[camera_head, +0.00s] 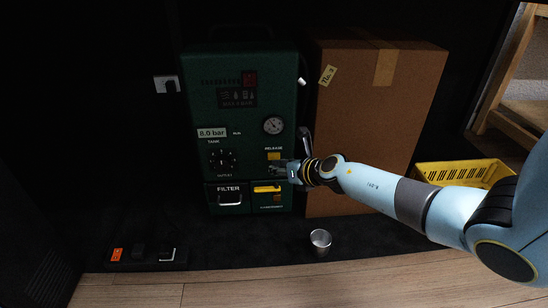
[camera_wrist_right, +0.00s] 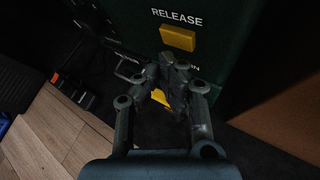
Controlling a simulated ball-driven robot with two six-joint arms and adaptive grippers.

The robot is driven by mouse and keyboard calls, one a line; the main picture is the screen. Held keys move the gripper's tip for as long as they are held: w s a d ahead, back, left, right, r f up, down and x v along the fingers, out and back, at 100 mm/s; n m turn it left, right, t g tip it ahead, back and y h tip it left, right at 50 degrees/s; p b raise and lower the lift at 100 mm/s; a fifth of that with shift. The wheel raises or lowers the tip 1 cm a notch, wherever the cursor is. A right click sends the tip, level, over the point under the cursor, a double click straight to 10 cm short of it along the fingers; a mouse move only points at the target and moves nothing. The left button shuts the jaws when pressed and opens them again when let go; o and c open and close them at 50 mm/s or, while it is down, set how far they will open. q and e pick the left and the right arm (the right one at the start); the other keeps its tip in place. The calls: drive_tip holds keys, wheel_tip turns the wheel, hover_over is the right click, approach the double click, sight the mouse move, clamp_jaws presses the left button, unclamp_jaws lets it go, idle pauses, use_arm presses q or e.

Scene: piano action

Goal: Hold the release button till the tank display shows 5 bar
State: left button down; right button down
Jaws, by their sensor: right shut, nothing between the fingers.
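The release button (camera_head: 274,156) is a yellow square on the front of a dark green machine (camera_head: 245,110), under the label RELEASE. It shows larger in the right wrist view (camera_wrist_right: 178,38). The tank display (camera_head: 212,133) on the machine reads 8.0 bar. My right gripper (camera_head: 279,170) is shut and empty, just below the button in the head view. In the right wrist view its closed fingertips (camera_wrist_right: 176,62) lie just under the button's lower edge; I cannot tell whether they touch the panel. My left gripper is not in view.
A round gauge (camera_head: 273,125) sits above the button, and a FILTER drawer (camera_head: 230,197) below. A cardboard box (camera_head: 365,110) stands right of the machine. A metal cup (camera_head: 320,240) stands on the dark floor in front. A yellow crate (camera_head: 425,172) is at right.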

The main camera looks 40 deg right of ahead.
idle(0.7)
drive_tip(key=shift+w+d, duration=0.25)
drive_tip(key=shift+w, duration=0.1)
drive_tip(key=shift+w+d, duration=0.25)
drive_tip(key=shift+w, duration=0.2)
idle(6.5)
